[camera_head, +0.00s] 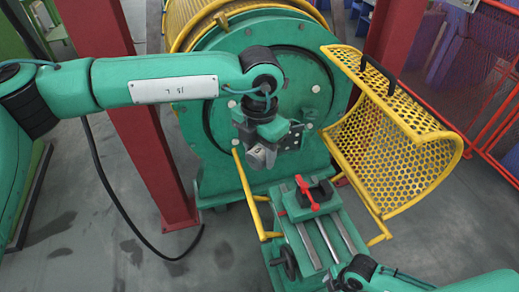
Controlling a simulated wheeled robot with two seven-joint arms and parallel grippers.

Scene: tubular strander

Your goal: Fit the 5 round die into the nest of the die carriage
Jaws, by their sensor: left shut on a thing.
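My left arm reaches in from the left, and its gripper (262,160) hangs down in front of the green machine's round face. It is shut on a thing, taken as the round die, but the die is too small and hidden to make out. The die carriage (310,205) stands below and to the right, with a dark nest (320,192) and a red clamp lever (307,193) on top. The gripper is above and left of the nest, apart from it. Part of my right arm shows at the bottom right; its gripper is out of view.
The carriage sits on two metal rails (325,240) with a black handwheel (286,262) at left. A yellow perforated guard (385,150) stands open at right. Yellow bars (247,195) stand left of the carriage. Red posts (150,130) flank the machine. The floor at left is mostly clear.

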